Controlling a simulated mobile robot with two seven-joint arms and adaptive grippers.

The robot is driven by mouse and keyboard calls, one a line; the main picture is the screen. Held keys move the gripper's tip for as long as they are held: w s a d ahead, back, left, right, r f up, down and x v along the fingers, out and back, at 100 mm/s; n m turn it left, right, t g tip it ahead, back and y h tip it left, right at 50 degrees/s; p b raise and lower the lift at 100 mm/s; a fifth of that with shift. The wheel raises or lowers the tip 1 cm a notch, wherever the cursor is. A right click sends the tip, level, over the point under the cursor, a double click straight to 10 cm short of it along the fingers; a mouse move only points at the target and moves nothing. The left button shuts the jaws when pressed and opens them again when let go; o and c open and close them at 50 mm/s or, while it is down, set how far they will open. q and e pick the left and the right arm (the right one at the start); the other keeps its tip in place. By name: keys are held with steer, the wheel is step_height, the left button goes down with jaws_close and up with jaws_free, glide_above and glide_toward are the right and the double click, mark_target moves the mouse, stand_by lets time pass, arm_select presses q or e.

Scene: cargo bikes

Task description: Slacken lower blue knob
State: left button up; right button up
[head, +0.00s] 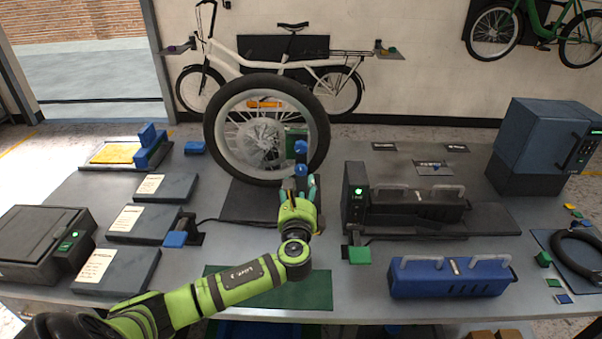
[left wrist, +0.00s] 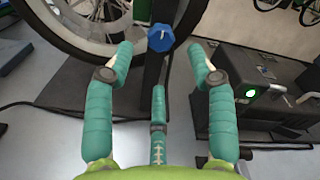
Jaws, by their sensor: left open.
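A wheel with a black tyre (head: 322,120) stands upright in a dark stand on the bench. Two blue knobs sit one above the other at its right side: the upper knob (head: 301,147) and the lower knob (head: 302,170). My left gripper (head: 300,186) is just below and in front of the lower knob, its teal fingers spread and empty. In the left wrist view one faceted blue knob (left wrist: 160,38) with a pale mark lies beyond the open fingers (left wrist: 160,62), roughly centred between them and apart from them. My right gripper is not in view.
A dark machine with a green light (head: 357,190) stands right of the wheel; a blue case (head: 450,278) lies in front of it. Dark boxes with labels (head: 150,222) lie at left. A green mat (head: 290,290) lies under my left arm.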

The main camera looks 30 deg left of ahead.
mark_target(301, 171)
arm_select(q)
steer(key=shift+p+x, duration=0.7)
steer(key=shift+x, duration=2.6)
steer(key=shift+c, duration=0.4)
jaws_close()
